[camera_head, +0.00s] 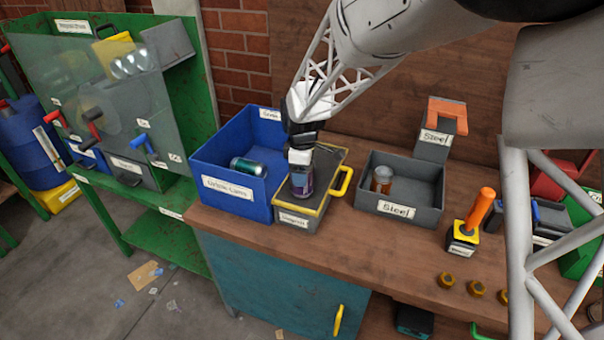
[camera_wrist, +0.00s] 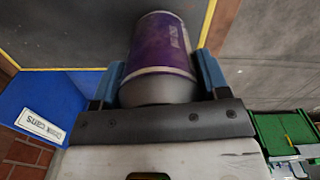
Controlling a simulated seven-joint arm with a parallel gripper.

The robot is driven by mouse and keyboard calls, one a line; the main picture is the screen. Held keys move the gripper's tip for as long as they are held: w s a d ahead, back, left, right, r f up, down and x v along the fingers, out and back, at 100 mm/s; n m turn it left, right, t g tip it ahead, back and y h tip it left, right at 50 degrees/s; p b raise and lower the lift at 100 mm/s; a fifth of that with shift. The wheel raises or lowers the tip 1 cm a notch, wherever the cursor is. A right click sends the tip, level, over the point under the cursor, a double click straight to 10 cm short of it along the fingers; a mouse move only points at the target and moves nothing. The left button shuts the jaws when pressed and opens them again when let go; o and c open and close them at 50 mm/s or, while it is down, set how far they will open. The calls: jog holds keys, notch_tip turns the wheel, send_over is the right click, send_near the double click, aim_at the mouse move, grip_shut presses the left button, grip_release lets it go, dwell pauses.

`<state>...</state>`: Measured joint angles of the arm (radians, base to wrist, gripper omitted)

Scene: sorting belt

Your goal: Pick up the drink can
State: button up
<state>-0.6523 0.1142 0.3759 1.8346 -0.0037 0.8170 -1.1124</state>
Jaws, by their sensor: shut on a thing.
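A purple drink can (camera_head: 302,181) with silver ends is held in my gripper (camera_head: 300,158), over the grey box with the yellow rim (camera_head: 318,208). In the wrist view the purple can (camera_wrist: 162,45) sits between the two blue-grey fingers of my gripper (camera_wrist: 163,80), which touch its sides. I cannot tell whether the can's bottom touches the box. A second can, green and silver (camera_head: 247,166), lies on its side in the blue bin labelled for drink cans (camera_head: 233,191). The blue bin also shows at the left of the wrist view (camera_wrist: 50,95).
A grey bin labelled Steel (camera_head: 397,209) stands to the right with a small tin (camera_head: 382,179) inside. An orange-handled tool (camera_head: 479,211) and several brass-coloured pieces (camera_head: 446,279) are farther right on the wooden bench (camera_head: 380,250). A green inspection stand (camera_head: 150,215) is at the left.

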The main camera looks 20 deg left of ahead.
jog(key=shift+r, duration=0.5)
notch_tip(320, 180, up, 3)
jog(key=shift+s+f, duration=0.1)
jog(key=shift+f, duration=0.1)
jog(key=s+d+r, duration=0.1)
jog(key=s+d, duration=0.8)
jog(key=s, duration=0.3)
jog(key=shift+s+d+r, duration=0.15)
jog(key=shift+s+d, duration=0.1)
jog(key=shift+s, duration=0.1)
